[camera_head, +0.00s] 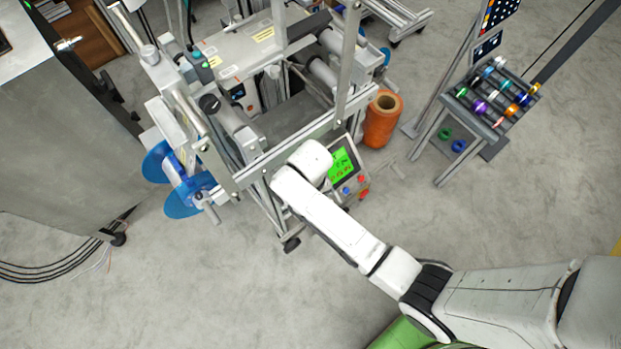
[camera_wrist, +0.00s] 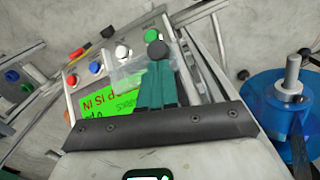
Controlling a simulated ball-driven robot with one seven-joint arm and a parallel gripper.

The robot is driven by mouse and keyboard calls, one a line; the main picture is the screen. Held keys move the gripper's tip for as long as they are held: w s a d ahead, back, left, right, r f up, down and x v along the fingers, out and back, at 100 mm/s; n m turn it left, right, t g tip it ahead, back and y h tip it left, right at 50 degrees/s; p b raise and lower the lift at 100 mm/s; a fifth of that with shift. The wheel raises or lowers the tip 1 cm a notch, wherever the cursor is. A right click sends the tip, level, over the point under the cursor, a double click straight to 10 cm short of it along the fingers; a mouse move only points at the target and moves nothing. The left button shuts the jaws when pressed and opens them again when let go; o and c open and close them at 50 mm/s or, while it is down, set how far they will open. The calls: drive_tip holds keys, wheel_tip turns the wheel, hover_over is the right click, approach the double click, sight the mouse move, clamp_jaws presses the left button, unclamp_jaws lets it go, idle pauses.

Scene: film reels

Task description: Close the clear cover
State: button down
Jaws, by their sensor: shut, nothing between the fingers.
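The control panel (camera_head: 345,168) with its green screen is on the front of the film machine in the head view. In the wrist view the green screen (camera_wrist: 95,107) is at the left, with coloured buttons above it. A translucent patch, which looks like the clear cover (camera_wrist: 127,74), lies beside my gripper, below a white button. Its edges and hinge are unclear. My gripper (camera_wrist: 159,66) has its teal fingers together and empty, tips pointing at the panel near a black knob (camera_wrist: 153,35). I cannot tell whether they touch the cover. In the head view my arm hides the fingers.
Metal frame bars (camera_head: 300,140) run close around the panel. Blue reels (camera_head: 187,195) stick out at the machine's left; one blue reel (camera_wrist: 275,100) shows at the right in the wrist view. An orange spool (camera_head: 382,118) and a reel rack (camera_head: 490,102) stand right. The front floor is clear.

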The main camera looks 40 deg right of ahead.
drive_tip(key=shift+s+f+p, duration=0.35)
drive_tip(key=shift+s+f, duration=1.7)
